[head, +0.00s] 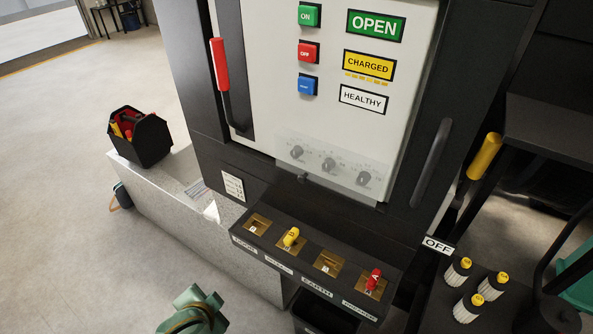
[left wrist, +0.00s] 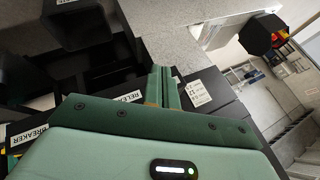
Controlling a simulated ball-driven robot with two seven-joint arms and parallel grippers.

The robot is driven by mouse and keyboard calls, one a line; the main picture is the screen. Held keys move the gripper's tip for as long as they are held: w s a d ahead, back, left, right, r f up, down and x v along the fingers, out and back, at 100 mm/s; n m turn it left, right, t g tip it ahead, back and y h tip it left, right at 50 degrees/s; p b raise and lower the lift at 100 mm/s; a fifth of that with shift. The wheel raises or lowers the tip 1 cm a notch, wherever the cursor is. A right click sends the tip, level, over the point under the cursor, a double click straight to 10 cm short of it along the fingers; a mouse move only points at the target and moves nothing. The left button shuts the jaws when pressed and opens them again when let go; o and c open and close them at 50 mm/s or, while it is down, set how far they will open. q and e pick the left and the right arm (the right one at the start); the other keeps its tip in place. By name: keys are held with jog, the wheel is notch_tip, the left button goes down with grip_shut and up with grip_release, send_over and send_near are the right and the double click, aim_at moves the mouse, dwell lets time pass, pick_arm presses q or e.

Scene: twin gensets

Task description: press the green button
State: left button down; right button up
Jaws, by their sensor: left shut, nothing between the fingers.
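The green button (head: 309,15), marked ON, is at the top of the light panel of the dark cabinet in the head view. It is a square raised button. The red OFF button (head: 308,52) and a blue button (head: 308,84) sit below it. Part of my green left gripper or wrist shows at the bottom of the head view, well below and left of the button. In the left wrist view my left gripper (left wrist: 164,88) has its two fingers together, empty, over the dark labelled shelf. The green button is out of that view. My right gripper is not clearly seen.
OPEN (head: 376,25), CHARGED (head: 369,65) and HEALTHY (head: 364,98) plates are right of the buttons. A red-handled lever (head: 219,65) is left of the panel. A key shelf (head: 316,284) juts out below. A black tool bin (head: 140,138) stands on a ledge at left.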

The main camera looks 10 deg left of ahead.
pick_arm(q)
jog(key=w+d+r+t+p, duration=0.1)
jog(key=w+r+t, duration=0.3)
jog(key=r, duration=0.6)
jog(key=w+d+r+t+h+p, duration=0.1)
jog(key=w+d+r+t+p, duration=0.15)
jog(key=w+r, duration=0.55)
jog(key=w+r+t+p, duration=0.1)
jog(key=w+r+t, duration=0.25)
jog(key=r, duration=0.85)
jog(key=d+r+m+t+h, duration=0.1)
jog(key=d+r+t+h, duration=0.2)
jog(key=r, duration=0.7)
jog(key=w+d+r+m+t+h, duration=0.1)
jog(key=d+r+t+h, duration=0.3)
jog(key=r, duration=0.6)
jog(key=shift+w+d+r+m+t+h, duration=0.3)
jog(key=shift+r+m+t+h, duration=0.1)
jog(key=shift+m+t+h, duration=0.4)
